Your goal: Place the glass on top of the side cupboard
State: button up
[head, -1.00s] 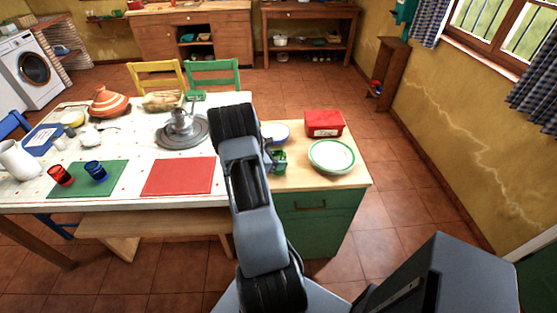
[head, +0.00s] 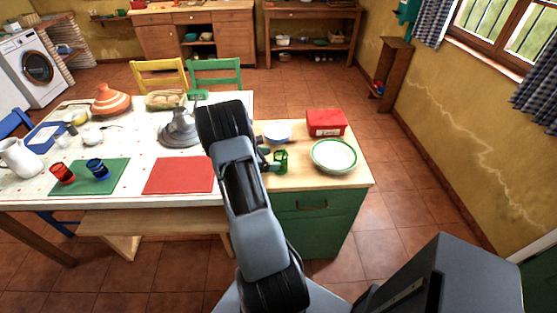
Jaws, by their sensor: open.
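A green glass (head: 281,162) stands upright on the wooden top of the green side cupboard (head: 312,178), near its left front part. My gripper (head: 268,160) is just left of the glass, mostly hidden behind my own arm. It is open, and the glass looks clear of it, though any light contact is too small to tell.
On the cupboard are a white plate with a green rim (head: 334,156), a red box (head: 326,122) and a bowl (head: 277,132). A red mat (head: 180,175), a grey metal pot (head: 180,128) and a white jug (head: 20,157) are on the table. The cupboard's front right is clear.

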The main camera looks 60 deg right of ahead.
jog(key=w+a+r+m+t+y, duration=0.1)
jog(key=a+r+m+t+y, duration=0.15)
jog(key=a+r, duration=0.55)
jog(key=w+a+r+m+t+y, duration=0.2)
jog(key=a+r+m, duration=0.15)
jog(key=a, duration=0.95)
jog(key=s+a+r+m+t+y, duration=0.2)
jog(key=s+a+t+y, duration=0.1)
jog(key=a, duration=0.6)
jog(key=s+a+r+m+t+y, duration=0.3)
jog(key=a+y, duration=0.1)
jog(key=a, duration=0.5)
jog(key=shift+a+r+m+t+b, duration=0.3)
jog(key=shift+a+r+t, duration=0.05)
jog(key=shift+a, duration=0.05)
